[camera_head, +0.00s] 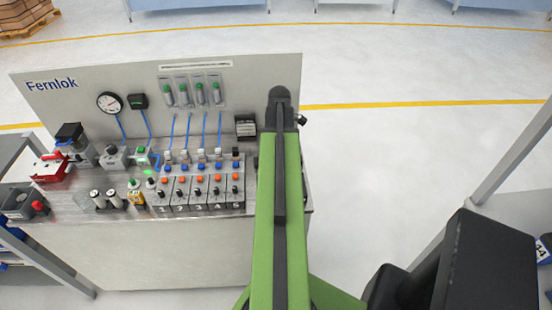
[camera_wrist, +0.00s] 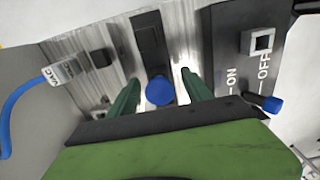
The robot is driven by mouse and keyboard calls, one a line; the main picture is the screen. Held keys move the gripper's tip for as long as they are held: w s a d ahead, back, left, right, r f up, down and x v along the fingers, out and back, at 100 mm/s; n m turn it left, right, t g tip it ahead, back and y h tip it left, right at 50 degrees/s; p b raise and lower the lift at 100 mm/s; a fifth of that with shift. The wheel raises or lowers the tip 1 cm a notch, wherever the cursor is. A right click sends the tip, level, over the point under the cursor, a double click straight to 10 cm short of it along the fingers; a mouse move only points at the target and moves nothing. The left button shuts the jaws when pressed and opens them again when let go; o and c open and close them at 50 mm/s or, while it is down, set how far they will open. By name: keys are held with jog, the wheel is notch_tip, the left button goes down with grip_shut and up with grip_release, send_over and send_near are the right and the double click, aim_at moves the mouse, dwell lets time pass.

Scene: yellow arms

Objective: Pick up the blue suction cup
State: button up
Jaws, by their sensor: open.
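The blue suction cup (camera_wrist: 158,91) shows in the wrist view as a small round blue disc. It is in front of a dark upright strip on a grey ribbed metal surface. My gripper (camera_wrist: 161,78) is open, with one green finger to the left of the cup and one to the right. Gaps show on both sides, so neither finger appears to touch it. The lower edge of the cup is close to the dark edge of my gripper body. In the head view my green arm covers the right end of the bench, and I cannot make out the cup there.
In the wrist view a dark ON/OFF switch box (camera_wrist: 232,70) stands close on the right, with a blue-tipped lever (camera_wrist: 272,104). A white fitting (camera_wrist: 64,72) with a blue hose is at left. The head view shows a crowded bench with a back panel (camera_head: 70,115).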

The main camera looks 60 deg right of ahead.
grip_shut()
jog(key=shift+r, duration=0.15)
